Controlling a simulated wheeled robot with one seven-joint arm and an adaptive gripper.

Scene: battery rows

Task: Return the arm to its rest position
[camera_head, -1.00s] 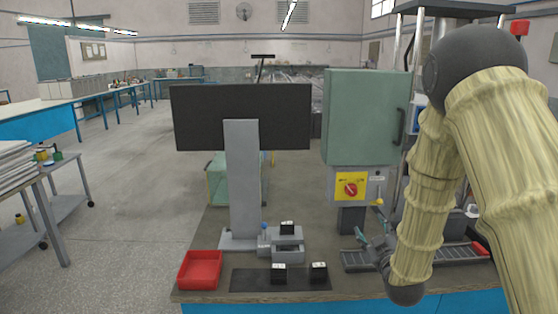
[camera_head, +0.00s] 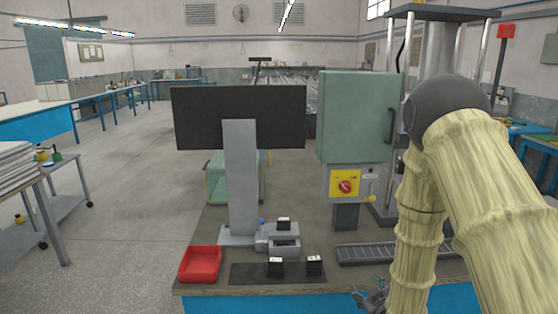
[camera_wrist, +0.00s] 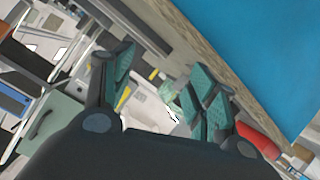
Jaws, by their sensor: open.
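My arm, wrapped in a yellowish cover, hangs down on the right side of the head view. My gripper (camera_head: 372,298) is low in front of the bench's front edge, partly hidden by the forearm. In the wrist view my gripper (camera_wrist: 165,85) shows its green-padded fingers spread apart, with nothing held between them. The blue bench front (camera_wrist: 240,50) is close by in that view.
The workbench (camera_head: 330,262) holds a red tray (camera_head: 200,265), a dark mat (camera_head: 250,275) with two black batteries (camera_head: 314,265), a grey fixture (camera_head: 285,243) with another black block, a monitor (camera_head: 240,117), a green cabinet (camera_head: 355,115) and a slotted grey rail (camera_head: 385,253).

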